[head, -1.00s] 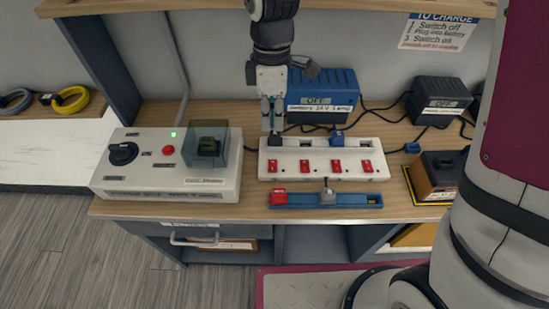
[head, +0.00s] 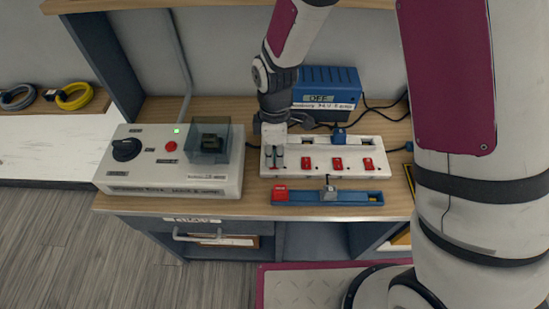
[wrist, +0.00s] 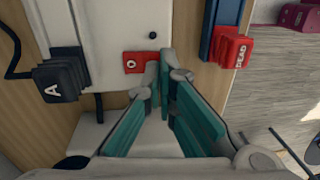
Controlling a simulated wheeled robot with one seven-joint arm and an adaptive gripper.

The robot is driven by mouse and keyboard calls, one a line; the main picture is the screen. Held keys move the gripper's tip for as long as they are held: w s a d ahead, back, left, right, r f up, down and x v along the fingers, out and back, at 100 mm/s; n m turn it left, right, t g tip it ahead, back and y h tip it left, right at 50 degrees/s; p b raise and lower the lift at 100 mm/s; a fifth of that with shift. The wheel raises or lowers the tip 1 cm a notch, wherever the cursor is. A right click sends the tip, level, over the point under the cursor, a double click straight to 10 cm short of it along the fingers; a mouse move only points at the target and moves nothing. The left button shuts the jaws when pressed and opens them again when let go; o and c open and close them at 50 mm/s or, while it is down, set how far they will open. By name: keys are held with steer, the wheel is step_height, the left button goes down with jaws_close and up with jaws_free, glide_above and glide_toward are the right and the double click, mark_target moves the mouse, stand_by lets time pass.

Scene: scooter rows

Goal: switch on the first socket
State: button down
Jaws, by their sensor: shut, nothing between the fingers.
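A white socket strip (head: 320,150) with a row of red switches lies on the bench. My gripper (head: 273,166) is at its left end and hides the first switch in the head view. In the wrist view the first red switch (wrist: 136,62), marked O, is just beside the shut fingertips (wrist: 164,62). I cannot tell whether they touch it. A black plug marked A (wrist: 60,84) sits at this end of the strip. The other red switches show to the right, such as the second one (head: 307,163). My gripper is empty.
A blue tray (head: 350,197) with a red DEAD block (head: 281,194) and a grey piece (head: 329,193) lies in front of the strip. A control box (head: 172,176) with a clear cover stands left. A blue charger (head: 340,83) reading OFF stands behind, with cables.

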mark_target(274, 168)
steer(key=shift+f, duration=0.5)
steer(key=shift+s, duration=0.1)
steer(key=shift+s+f, duration=0.1)
steer(key=shift+f, duration=0.35)
steer(key=shift+w+r+b, duration=0.35)
steer(key=shift+w, duration=0.4)
steer(key=shift+r, duration=0.1)
step_height(274, 168, up, 14)
steer(key=s+p, duration=0.1)
steer(key=p, duration=0.1)
steer(key=shift+s, duration=0.35)
